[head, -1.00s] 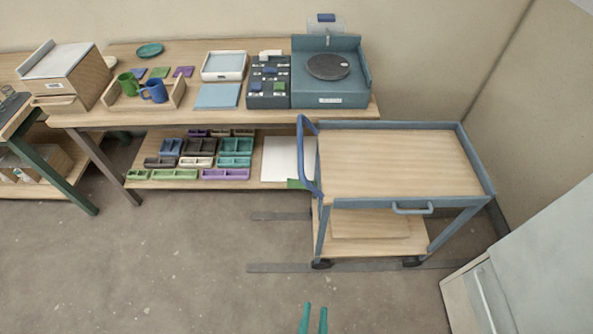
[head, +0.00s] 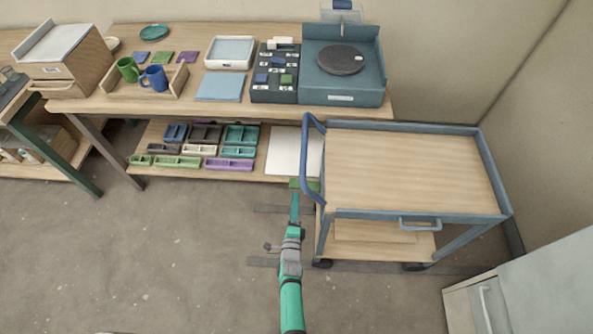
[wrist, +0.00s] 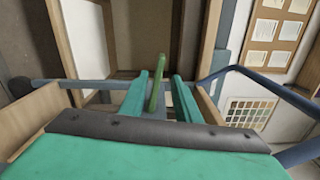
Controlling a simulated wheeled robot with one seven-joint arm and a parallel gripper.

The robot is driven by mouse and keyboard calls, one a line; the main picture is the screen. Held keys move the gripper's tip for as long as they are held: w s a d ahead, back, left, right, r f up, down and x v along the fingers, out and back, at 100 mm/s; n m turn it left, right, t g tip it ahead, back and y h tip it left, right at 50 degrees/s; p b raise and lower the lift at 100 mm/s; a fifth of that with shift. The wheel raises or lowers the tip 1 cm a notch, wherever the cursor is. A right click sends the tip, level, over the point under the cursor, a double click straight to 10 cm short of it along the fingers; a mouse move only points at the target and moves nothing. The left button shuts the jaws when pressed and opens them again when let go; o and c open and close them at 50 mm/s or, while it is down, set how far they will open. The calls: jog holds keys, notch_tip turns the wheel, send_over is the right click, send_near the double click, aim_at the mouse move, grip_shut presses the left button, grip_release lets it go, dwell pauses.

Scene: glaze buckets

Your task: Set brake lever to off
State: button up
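The brake lever is a short green bar (head: 304,185) low at the left end of the cart (head: 410,170), beside the blue push handle. In the wrist view the green lever (wrist: 156,84) stands up between my two teal fingers. My gripper (head: 295,197) reaches up to the lever in the head view. In the wrist view my gripper (wrist: 160,88) is open, with one finger on each side of the lever and gaps visible. I cannot tell whether the lever lies fully within finger depth. Lettering for the lever's positions is not visible.
The cart's blue handle (head: 312,160) rises close by my gripper; bars also cross the wrist view. A workbench (head: 120,104) with mugs, trays and a turntable (head: 340,60) stands behind. A grey cabinet (head: 545,275) is at lower right. The floor at left is clear.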

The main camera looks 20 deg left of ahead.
aim_at(294, 179)
jog(key=shift+w+a+m, duration=0.3)
jog(key=shift+w+a, duration=0.4)
jog(key=shift+w, duration=0.1)
jog(key=x, duration=0.9)
jog(key=shift+w+d+f, duration=0.1)
jog(key=shift+w, duration=0.25)
jog(key=shift+w+a, duration=0.25)
jog(key=shift+w, duration=0.2)
grip_shut()
